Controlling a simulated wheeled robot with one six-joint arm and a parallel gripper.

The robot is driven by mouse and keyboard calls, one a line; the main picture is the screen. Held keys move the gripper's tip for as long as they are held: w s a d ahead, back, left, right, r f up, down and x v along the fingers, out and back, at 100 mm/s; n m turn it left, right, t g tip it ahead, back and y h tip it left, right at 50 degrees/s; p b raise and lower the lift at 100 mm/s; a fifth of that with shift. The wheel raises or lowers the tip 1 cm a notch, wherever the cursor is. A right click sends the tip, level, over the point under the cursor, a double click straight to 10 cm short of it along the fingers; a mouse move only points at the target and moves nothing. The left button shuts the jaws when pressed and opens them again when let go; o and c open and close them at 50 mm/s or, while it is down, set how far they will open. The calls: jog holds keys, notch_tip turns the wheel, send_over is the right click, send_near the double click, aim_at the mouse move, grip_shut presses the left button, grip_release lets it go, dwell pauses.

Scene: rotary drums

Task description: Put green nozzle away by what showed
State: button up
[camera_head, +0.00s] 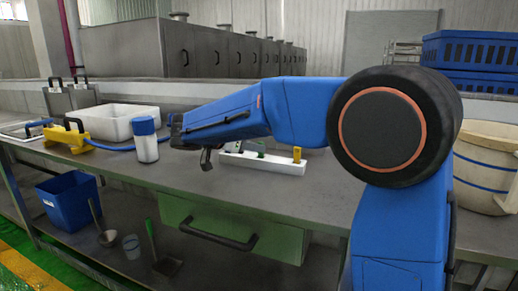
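A small green piece (261,147), likely the green nozzle, stands in a low white rack (268,164) on the bench. A yellow piece (297,154) stands at the rack's right end, and a greyish piece shows near its left part. My gripper (207,160) is dark and hangs at the end of my blue arm, just left of the rack. It appears apart from the green piece. I cannot tell whether its fingers are open or shut. A green drawer (280,241) with a dark handle is under the bench and looks closed.
A blue-lidded white jar (146,145), a white tub (112,124) and a yellow device (67,138) with a blue hose stand left on the bench (130,180). A blue bin (70,200) is below. A beige bucket (485,170) and blue crates (470,50) are right.

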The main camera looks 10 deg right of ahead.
jog(key=v, duration=0.7)
jog(key=shift+a, duration=0.15)
jog(key=shift+r, duration=0.1)
